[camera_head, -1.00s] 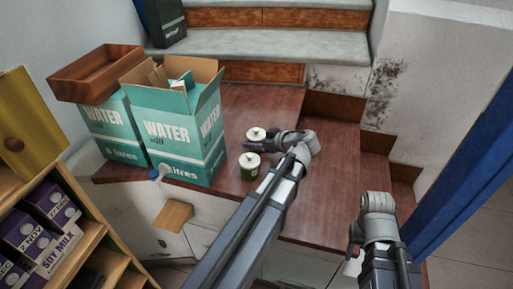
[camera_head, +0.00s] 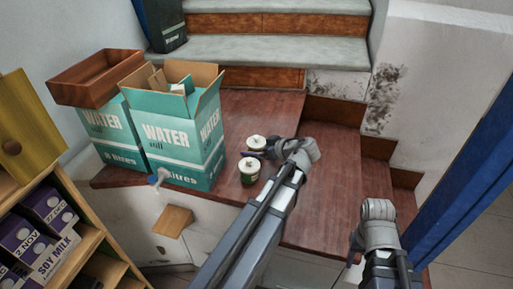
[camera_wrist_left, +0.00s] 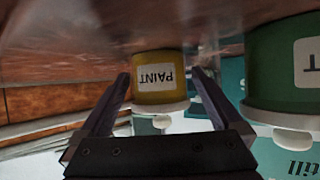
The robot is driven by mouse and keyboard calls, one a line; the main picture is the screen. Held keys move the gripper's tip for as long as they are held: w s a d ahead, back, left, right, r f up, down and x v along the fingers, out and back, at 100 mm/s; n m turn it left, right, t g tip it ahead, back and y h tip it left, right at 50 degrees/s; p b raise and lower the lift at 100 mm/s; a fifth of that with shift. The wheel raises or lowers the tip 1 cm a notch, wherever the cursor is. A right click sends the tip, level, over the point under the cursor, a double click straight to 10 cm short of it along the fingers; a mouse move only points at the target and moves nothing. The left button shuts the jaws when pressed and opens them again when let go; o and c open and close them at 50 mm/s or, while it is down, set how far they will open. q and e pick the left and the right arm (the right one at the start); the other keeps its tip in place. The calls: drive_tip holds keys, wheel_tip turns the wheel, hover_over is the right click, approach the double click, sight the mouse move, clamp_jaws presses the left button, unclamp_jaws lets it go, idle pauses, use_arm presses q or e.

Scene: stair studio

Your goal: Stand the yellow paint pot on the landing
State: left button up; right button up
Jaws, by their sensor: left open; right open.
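The yellow paint pot (camera_wrist_left: 158,72) stands on the brown wooden landing (camera_head: 325,215), its white lid showing in the head view (camera_head: 256,141). The left wrist view is upside down, with the landing at the top. My left gripper (camera_head: 265,153) is open at the pot; in the wrist view its fingers (camera_wrist_left: 160,72) lie on either side of it, with gaps showing. A green paint pot (camera_head: 249,172) with a white lid stands close by, nearer the front edge; it also shows in the wrist view (camera_wrist_left: 268,65). My right gripper (camera_head: 354,245) is open and empty, low at the right.
Two teal water boxes (camera_head: 185,160) stand left of the pots, a wooden tray (camera_head: 97,78) on the rear one. Grey-topped stairs (camera_head: 275,50) rise behind, and steps (camera_head: 376,180) descend at right. A shelf with soy milk cartons (camera_head: 50,220) is at lower left.

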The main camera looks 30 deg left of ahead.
use_arm(q)
drive_tip(key=p+v, duration=0.5)
drive_tip(key=v, duration=0.6)
drive_tip(key=shift+w+r, duration=0.1)
drive_tip(key=shift+r, duration=0.05)
drive_tip(key=shift+d+r+p, duration=0.15)
drive_tip(key=shift+d+p, duration=0.2)
drive_tip(key=shift+d, duration=0.15)
drive_tip(key=s+d+f+m+g+h, duration=0.1)
drive_tip(key=s+d+f+m+h, duration=0.4)
drive_tip(key=s+d+m, duration=0.2)
drive_tip(key=s+d+f+m+g+h, duration=0.2)
drive_tip(key=s+d+f+m+h, duration=0.3)
drive_tip(key=d+m, duration=0.7)
drive_tip(key=shift+s+d+f+h, duration=0.3)
drive_tip(key=shift+s+d+f, duration=0.35)
drive_tip(key=shift+s, duration=0.5)
